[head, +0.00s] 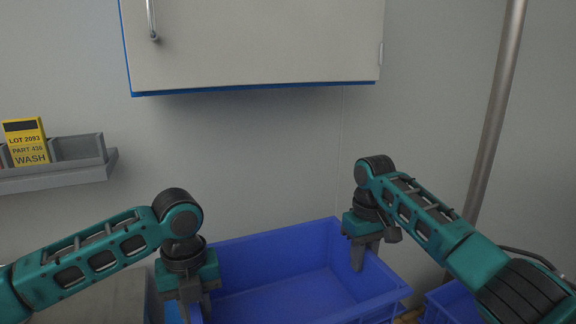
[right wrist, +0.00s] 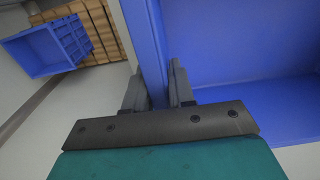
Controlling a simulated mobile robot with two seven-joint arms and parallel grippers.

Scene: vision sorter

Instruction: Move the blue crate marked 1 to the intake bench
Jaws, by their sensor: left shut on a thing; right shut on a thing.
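A blue crate (head: 290,298) sits low in the middle of the head view, and its inside looks empty. No number mark shows on the sides I can see. My left gripper (head: 196,303) is shut on the crate's left wall. My right gripper (head: 366,256) is shut on its right wall. In the right wrist view the right gripper's fingers (right wrist: 160,88) stand on either side of the blue wall (right wrist: 143,35). I cannot tell which surface is the intake bench.
Another blue crate (right wrist: 45,45) stands on wooden slats (right wrist: 98,30). A grey metal surface (head: 105,297) lies at the lower left.

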